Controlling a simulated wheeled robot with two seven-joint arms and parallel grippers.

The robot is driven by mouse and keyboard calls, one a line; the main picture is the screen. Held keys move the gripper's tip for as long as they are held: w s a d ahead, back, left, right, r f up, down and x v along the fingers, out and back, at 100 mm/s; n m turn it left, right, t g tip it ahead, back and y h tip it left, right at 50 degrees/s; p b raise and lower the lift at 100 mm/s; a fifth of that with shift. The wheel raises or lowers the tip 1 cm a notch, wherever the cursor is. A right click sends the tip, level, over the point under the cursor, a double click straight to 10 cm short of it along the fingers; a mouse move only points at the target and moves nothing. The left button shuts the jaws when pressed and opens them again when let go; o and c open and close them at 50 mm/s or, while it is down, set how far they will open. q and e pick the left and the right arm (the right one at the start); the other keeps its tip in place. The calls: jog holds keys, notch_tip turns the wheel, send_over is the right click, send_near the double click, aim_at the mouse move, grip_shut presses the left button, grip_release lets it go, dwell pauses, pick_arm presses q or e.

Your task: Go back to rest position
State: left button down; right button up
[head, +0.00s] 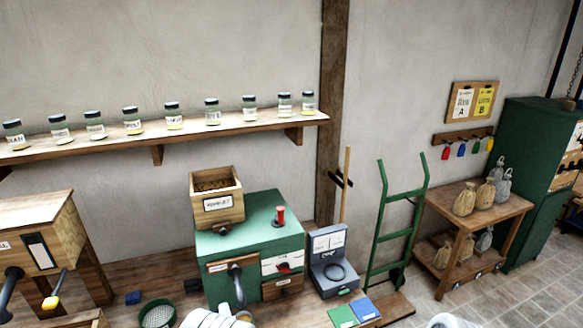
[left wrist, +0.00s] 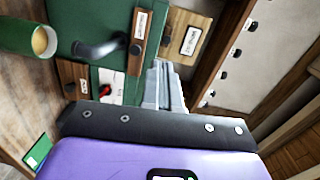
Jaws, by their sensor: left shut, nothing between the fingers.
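My left gripper shows in the left wrist view (left wrist: 167,88), its grey fingers together with nothing between them. Its tips point toward the green mill cabinet (left wrist: 90,20) and I cannot tell the exact gap. In the head view only white parts of my arm show at the bottom edge, in front of the green mill cabinet (head: 250,245); the fingers are not clear there. A white part at the bottom right edge may be my right arm; no right gripper fingers show.
A wooden hopper box (head: 216,200) stands on the cabinet. A black handle (left wrist: 100,47) sticks out of its front. A green sieve (head: 157,315), grey scale (head: 333,265) and two cards (head: 354,312) lie around it. A jar shelf (head: 160,132) runs along the wall; a green hand truck (head: 395,225) stands right.

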pick_arm(q)
jog(key=s+d+f+n+g+h+b, duration=0.1)
jog(key=s+f+n+g+h+b, duration=0.3)
jog(key=f, duration=0.9)
jog(key=s+f+n+g+h+b, duration=0.15)
jog(key=s+f+n+g, duration=0.35)
jog(key=f, duration=0.8)
jog(key=s+d+f+n+g+h+b, duration=0.1)
jog(key=s+d+f+n+g+h, duration=0.1)
jog(key=s, duration=0.6)
jog(key=s+d+f+n+g+h+b, duration=0.2)
jog(key=s+d+f+n+g+h, duration=0.1)
jog(key=s, duration=0.5)
notch_tip(320, 180, down, 4)
jog(key=shift+s+d+r+n+g, duration=0.15)
jog(key=shift+s+d+n+g, duration=0.2)
jog(key=shift+d+n+g, duration=0.6)
pick_arm(e)
notch_tip(320, 180, down, 10)
jog(key=w, duration=0.1)
jog(key=shift+w+r, duration=0.15)
pick_arm(q)
jog(key=shift+d+m+t+h+b, duration=0.15)
jog(key=shift+m+t+h+b, duration=0.1)
jog(key=shift+t+b, duration=0.1)
